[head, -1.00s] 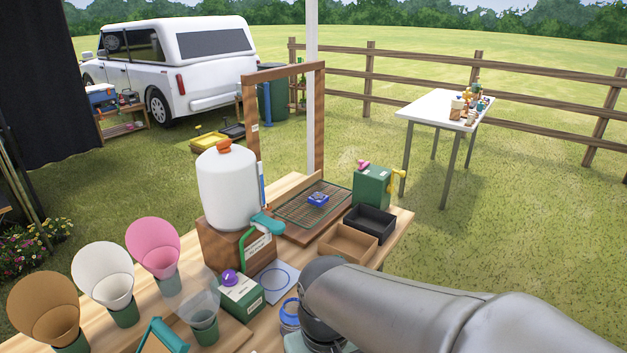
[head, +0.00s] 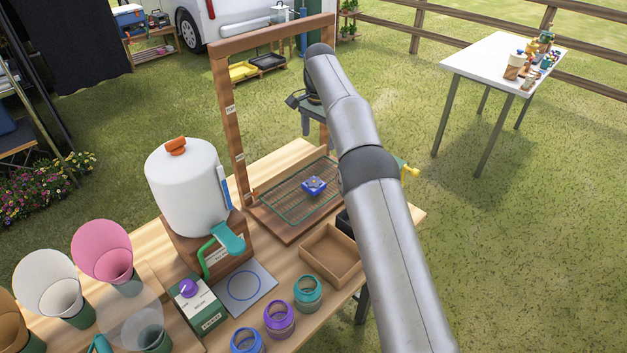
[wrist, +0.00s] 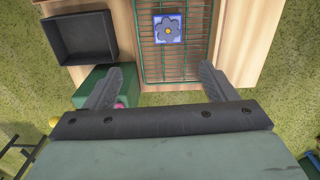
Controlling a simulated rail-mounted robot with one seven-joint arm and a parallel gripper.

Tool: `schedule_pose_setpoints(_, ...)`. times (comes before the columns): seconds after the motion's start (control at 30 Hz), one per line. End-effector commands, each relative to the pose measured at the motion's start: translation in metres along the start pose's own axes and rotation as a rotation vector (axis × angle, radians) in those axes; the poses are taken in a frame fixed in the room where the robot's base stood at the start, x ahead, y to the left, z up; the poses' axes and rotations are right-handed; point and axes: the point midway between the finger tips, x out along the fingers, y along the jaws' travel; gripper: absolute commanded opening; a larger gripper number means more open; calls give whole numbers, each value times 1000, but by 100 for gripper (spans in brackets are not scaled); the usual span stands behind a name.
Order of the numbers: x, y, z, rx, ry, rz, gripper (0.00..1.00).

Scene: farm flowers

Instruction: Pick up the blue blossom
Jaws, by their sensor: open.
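The blue blossom (head: 314,185) sits on a small blue-and-white square piece on the green wire rack (head: 283,200), which lies on a wooden tray. In the wrist view the blossom (wrist: 170,27) shows as a flat grey-blue flower with a yellow centre, top middle. My gripper (wrist: 160,82) is open and empty, its two dark fingers spread wide. The blossom appears beyond the fingertips, between their lines and apart from them.
A wooden frame (head: 226,115) stands over the rack's left and far side. A black tray (wrist: 78,38) and a green box (wrist: 92,82) lie left of the rack in the wrist view. An empty brown tray (head: 330,255), several jars and a white dispenser (head: 187,185) are nearer.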

Motion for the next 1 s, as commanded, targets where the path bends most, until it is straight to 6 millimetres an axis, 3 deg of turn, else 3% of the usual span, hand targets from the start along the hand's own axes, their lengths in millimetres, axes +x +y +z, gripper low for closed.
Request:
schedule_pose_setpoints(0.23, 25, -12, 4, 33, 2, 2, 78)
schedule_pose_setpoints(0.7, 116, -12, 4, 32, 1, 2, 78)
schedule_pose_setpoints(1.0, 138, -14, 5, 31, 2, 1, 78)
